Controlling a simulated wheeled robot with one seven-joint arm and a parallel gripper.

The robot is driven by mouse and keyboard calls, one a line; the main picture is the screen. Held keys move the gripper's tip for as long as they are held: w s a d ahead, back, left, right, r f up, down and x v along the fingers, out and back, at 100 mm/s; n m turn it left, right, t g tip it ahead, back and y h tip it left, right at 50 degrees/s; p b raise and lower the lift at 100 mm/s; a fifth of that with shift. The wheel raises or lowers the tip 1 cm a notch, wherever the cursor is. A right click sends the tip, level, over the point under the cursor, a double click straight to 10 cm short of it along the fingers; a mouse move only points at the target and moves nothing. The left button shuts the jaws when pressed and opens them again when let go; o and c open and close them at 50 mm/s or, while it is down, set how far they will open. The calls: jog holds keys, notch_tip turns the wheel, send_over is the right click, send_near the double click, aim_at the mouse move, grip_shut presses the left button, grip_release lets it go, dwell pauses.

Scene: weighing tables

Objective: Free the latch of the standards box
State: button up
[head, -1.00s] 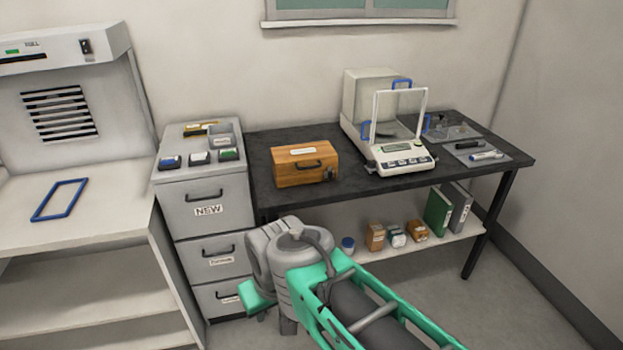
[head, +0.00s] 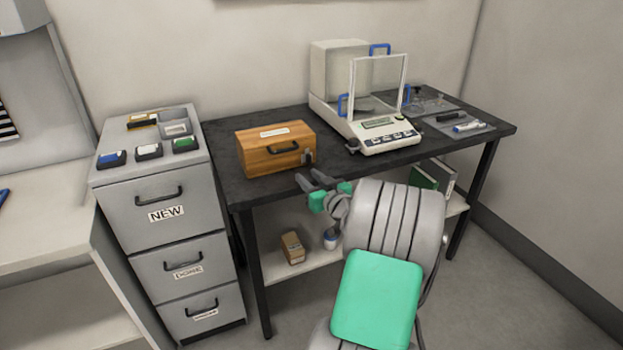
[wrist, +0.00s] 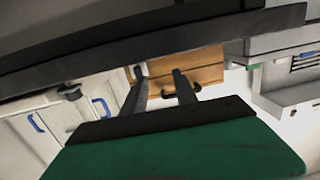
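The standards box (head: 274,147), a wooden case with a dark handle and a pale label, sits shut near the left end of the dark table. Its grey metal latch (head: 307,157) shows at the right end of its front. My gripper (head: 309,177) is just in front of the table edge, below and near the latch and apart from it. In the wrist view the two dark fingers of my gripper (wrist: 157,72) stand apart with nothing between them. Part of the wooden box (wrist: 205,67) shows beyond them. The latch is not clear there.
The balance (head: 378,130) stands right of the box on the dark table (head: 225,180). A grey drawer cabinet (head: 150,195) adjoins the table's left end. A grey mat (head: 478,135) with small tools lies at the right. A lower shelf (head: 275,265) holds small containers.

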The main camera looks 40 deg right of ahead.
aim_at(310, 160)
jog(key=shift+m+t+h, duration=0.3)
jog(key=shift+m+h, duration=0.2)
jog(key=shift+h, duration=0.3)
jog(key=w+d+p, duration=0.1)
jog(key=w+d, duration=0.4)
jog(key=shift+w+d+r, duration=0.1)
jog(key=shift+w+d, duration=0.15)
jog(key=shift+d, duration=0.15)
jog(key=shift+c, duration=0.5)
grip_shut()
